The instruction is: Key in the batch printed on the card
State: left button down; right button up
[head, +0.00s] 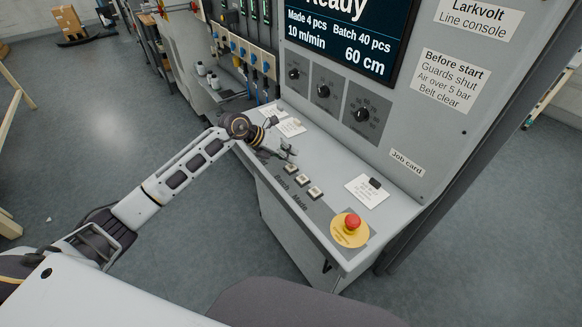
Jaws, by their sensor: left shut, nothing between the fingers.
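The job card (367,191) lies on the console's sloping shelf under a "Job card" label, with a dark clip at its top; its print is too small to read. The screen (345,35) reads "Ready", "Made 4 pcs", "Batch 40 pcs", "10 m/min" and "60 cm". My left gripper (290,151) is shut and empty, just above and behind the left button. My right gripper is out of view.
A red emergency stop (352,222) on a yellow base stands at the shelf's near right. Three black knobs, one being the right knob (362,115), are on the upright panel. Another paper (290,127) lies behind my left gripper. The grey floor at left is mostly clear.

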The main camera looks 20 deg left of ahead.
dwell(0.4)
pick_arm(q)
jog(key=shift+f+b, duration=0.5)
jog(key=shift+f, duration=0.4)
dwell(1.2)
jog(key=shift+r, duration=0.1)
dwell(0.3)
jog(key=shift+r+p, duration=0.6)
jog(key=shift+r, duration=0.15)
jog(key=shift+r, duration=0.1)
jog(key=shift+r+p, duration=1.6)
jog(key=shift+r, duration=0.85)
